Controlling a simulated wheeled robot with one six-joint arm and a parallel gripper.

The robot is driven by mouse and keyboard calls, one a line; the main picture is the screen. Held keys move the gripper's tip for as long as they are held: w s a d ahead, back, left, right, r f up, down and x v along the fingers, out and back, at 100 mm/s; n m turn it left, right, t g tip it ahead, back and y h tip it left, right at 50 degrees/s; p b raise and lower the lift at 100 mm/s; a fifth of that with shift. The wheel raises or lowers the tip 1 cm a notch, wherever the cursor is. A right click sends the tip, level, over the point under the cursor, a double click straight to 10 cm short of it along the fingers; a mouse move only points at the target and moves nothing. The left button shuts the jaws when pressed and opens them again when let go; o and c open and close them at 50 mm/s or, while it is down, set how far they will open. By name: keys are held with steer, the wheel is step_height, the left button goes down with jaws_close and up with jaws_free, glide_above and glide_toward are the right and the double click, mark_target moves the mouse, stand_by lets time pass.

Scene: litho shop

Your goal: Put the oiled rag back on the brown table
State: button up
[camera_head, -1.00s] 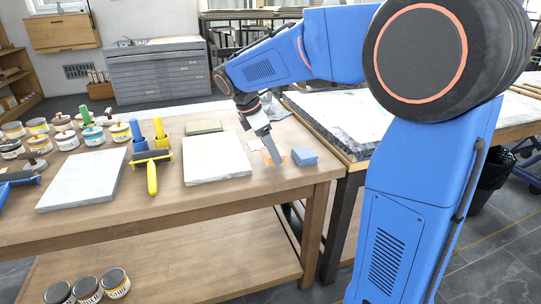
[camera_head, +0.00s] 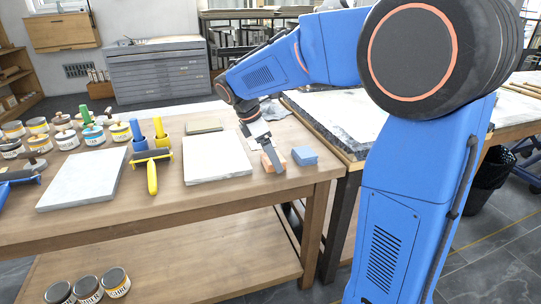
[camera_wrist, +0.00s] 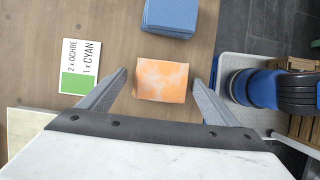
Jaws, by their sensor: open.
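A mottled orange and white cloth (camera_head: 266,161), which looks like the oiled rag, lies flat on the brown table (camera_head: 225,207) near its right end. In the wrist view the orange cloth (camera_wrist: 162,81) lies between my spread fingers, with a gap on each side. My gripper (camera_head: 272,163) is open and empty, pointing down over the cloth; it also shows in the wrist view (camera_wrist: 160,82). In the head view my gripper hides part of the cloth. How high my fingertips are above the table I cannot tell.
A blue block-like stack (camera_head: 304,156) sits right beside the cloth. A white slab (camera_head: 216,160) lies to its left. A printed card (camera_wrist: 80,67) lies near the left finger. The table's front strip is clear.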

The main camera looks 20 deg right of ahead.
steer(key=v, duration=1.1)
steer(key=s+d+m+t+y, duration=0.1)
steer(key=s+d+m, duration=0.15)
steer(key=s, duration=0.45)
steer(key=s+f+m+t+y, duration=0.1)
steer(key=s+f+m, duration=0.3)
steer(key=s, duration=0.3)
steer(key=s+d+f+m+t+y, duration=0.1)
steer(key=s+f+m, duration=0.3)
steer(key=s, duration=0.4)
steer(key=s+d+f+m+t+y, duration=0.1)
steer(key=s+f+m+t, duration=0.1)
steer(key=s+f+m, duration=0.3)
steer(key=shift+s+m, duration=0.85)
steer(key=shift+s, duration=0.45)
